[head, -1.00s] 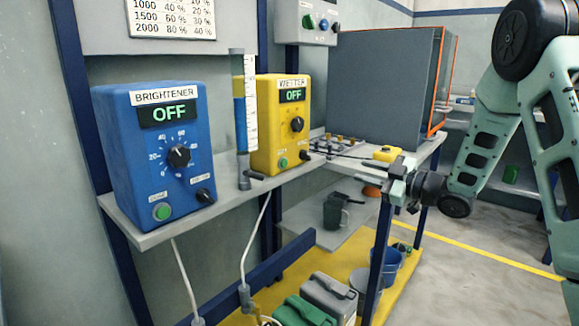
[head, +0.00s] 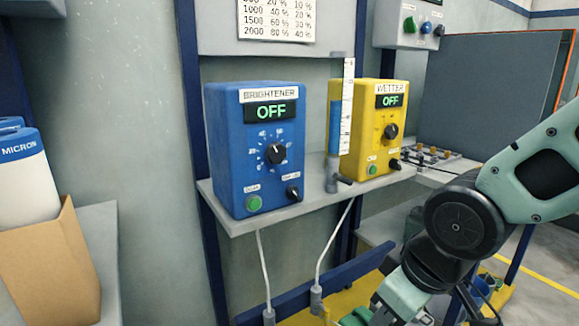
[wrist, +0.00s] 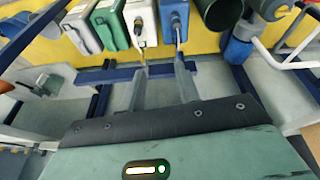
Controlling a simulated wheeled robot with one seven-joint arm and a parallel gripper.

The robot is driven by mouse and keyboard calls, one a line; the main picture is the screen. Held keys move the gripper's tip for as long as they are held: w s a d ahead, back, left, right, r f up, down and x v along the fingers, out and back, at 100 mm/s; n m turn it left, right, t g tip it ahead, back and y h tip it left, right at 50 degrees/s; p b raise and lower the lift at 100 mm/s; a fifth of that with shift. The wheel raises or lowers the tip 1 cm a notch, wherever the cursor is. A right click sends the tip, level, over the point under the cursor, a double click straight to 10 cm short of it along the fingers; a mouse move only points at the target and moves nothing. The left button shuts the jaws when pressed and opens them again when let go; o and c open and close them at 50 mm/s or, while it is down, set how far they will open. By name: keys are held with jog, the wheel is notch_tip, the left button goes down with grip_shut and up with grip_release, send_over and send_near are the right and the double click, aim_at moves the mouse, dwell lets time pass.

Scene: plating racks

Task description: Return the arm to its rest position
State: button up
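My arm (head: 465,225) reaches in from the right in the head view, bent down in front of the shelf. Its far end runs off the lower edge, so the fingers do not show there. In the wrist view my gripper (wrist: 162,72) has two grey fingers standing apart with nothing between them. It points toward the yellow floor area with several containers, and does not appear to touch any of them.
A blue brightener unit (head: 254,150) and a yellow wetter unit (head: 374,130), both reading OFF, stand on the shelf (head: 240,228). A cardboard box (head: 50,270) holding a white bottle (head: 25,185) is at left. A green canister (wrist: 110,25) and a white canister (wrist: 141,22) stand below.

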jog(key=s+g+h, duration=0.1)
jog(key=s+g, duration=0.2)
jog(key=s, duration=0.9)
notch_tip(320, 180, up, 25)
jog(key=p, duration=2.5)
jog(key=shift+w+a+r, duration=0.15)
jog(key=shift+w+a, duration=0.1)
jog(key=shift+w, duration=0.05)
jog(key=shift+o, duration=0.2)
